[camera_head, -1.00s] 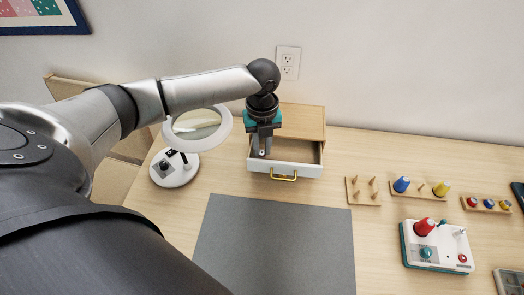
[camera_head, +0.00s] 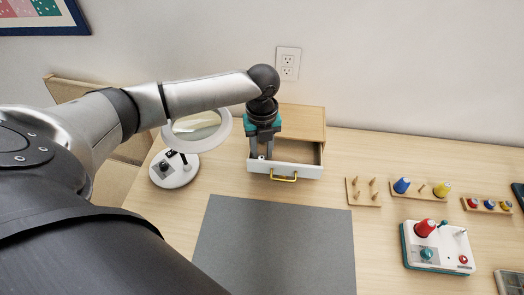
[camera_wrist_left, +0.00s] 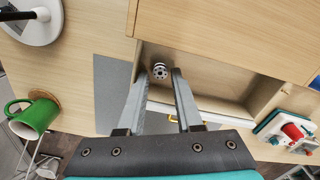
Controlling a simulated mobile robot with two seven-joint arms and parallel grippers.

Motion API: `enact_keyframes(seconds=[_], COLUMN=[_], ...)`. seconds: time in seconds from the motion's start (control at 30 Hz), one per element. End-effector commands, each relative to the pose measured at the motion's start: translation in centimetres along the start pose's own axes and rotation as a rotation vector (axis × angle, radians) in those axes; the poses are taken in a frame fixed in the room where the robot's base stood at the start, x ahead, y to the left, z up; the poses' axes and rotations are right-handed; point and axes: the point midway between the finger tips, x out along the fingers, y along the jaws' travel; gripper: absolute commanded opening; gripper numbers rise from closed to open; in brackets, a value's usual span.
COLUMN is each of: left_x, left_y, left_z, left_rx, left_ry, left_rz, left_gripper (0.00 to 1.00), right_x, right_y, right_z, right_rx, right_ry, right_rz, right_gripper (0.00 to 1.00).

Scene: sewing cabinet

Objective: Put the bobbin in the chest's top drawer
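The small metal bobbin (camera_wrist_left: 160,71) lies inside the chest's open top drawer (camera_head: 300,170), near its left end. My left gripper (camera_wrist_left: 160,74) points down over the drawer with its fingers apart. The bobbin shows between the fingertips with a gap on both sides, apparently untouched. In the head view the left gripper (camera_head: 262,152) reaches into the drawer's left part, and the bobbin is a small pale spot by the fingertips. The wooden chest (camera_head: 305,119) stands against the wall, its drawer pulled out by a gold handle (camera_head: 284,179). My right gripper is not in view.
A magnifier lamp (camera_head: 176,169) stands left of the chest. A grey mat (camera_head: 275,245) lies in front. Peg racks with thread spools (camera_head: 402,185) and a white-and-teal device (camera_head: 437,247) are at the right. A green mug (camera_wrist_left: 37,118) shows in the wrist view.

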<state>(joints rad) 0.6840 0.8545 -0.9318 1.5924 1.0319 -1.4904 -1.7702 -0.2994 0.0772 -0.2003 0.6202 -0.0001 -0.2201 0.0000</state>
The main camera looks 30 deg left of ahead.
Motion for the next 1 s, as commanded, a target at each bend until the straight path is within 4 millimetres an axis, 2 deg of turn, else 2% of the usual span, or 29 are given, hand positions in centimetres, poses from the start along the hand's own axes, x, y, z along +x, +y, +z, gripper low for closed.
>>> enact_keyframes(seconds=[0.3,0.5,0.7,1.0], left_x=[-6.9,-10.2,-11.4,-11.4], left_y=[-0.1,-0.1,-0.1,0.0], left_z=[0.1,0.1,0.1,0.1], left_rx=[0.0,-0.001,-0.001,-0.002], left_ry=[-0.004,-0.002,0.0,0.0], left_rz=[-0.004,-0.004,-0.002,-0.001], left_gripper=[0.34,0.34,0.34,0.34], right_x=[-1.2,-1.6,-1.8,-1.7], right_y=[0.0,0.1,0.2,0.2], right_z=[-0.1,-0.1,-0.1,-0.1], right_rx=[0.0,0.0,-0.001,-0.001], right_ry=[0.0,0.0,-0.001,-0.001], right_rz=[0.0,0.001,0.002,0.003], right_gripper=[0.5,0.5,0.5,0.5])
